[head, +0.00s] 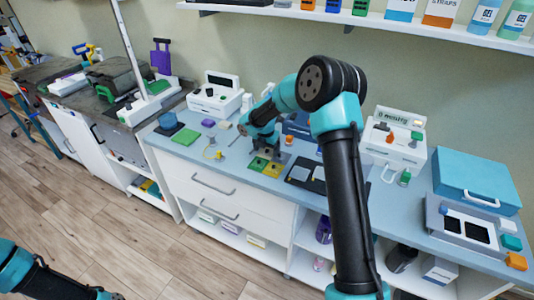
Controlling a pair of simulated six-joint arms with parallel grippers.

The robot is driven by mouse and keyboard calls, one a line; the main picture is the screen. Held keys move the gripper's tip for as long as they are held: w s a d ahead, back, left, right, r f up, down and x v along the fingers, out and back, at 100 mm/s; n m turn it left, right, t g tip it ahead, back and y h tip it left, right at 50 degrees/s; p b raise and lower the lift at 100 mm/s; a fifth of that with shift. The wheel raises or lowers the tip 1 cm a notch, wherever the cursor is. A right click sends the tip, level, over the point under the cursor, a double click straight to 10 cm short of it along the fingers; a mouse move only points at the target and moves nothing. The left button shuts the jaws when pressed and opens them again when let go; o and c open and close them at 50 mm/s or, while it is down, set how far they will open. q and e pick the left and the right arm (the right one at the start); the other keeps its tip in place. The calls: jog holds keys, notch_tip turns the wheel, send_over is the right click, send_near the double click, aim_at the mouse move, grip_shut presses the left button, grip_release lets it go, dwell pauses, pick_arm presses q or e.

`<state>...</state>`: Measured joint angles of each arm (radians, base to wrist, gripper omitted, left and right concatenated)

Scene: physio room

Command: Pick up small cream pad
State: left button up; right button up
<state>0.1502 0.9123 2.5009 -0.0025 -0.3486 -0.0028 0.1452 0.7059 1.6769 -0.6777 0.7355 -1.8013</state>
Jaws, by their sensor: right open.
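A small pale pad (224,124) that looks cream lies flat on the blue-grey counter, just right of a small purple pad (208,123). It is too small to be sure of its colour. My right gripper (267,160) is open and points down at the counter, right of and nearer than the pale pad. It is above or beside a green pad (257,163) and a yellow pad (272,170); I cannot tell whether it touches them. The spot between its fingers is partly hidden.
A white box unit (216,97) stands behind. Black trays (305,176), another white unit (394,142) and a blue case (476,182) stand to the right.

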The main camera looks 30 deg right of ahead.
aim_at(267, 150)
jog(key=shift+f, duration=0.1)
dwell(0.3)
jog(key=c, duration=0.9)
jog(key=shift+a+r, duration=0.1)
jog(key=shift+r, duration=0.45)
jog(key=shift+c, duration=0.2)
notch_tip(267, 150, up, 3)
jog(key=shift+f, duration=0.15)
jog(key=s+a, duration=0.2)
jog(key=s, duration=0.2)
jog(key=s+a+r, duration=0.1)
jog(key=s+a, duration=0.2)
jog(key=s, duration=0.2)
jog(key=s+a, duration=0.3)
jog(key=s, duration=0.1)
jog(key=shift+s+r, duration=0.15)
jog(key=shift+s, duration=0.2)
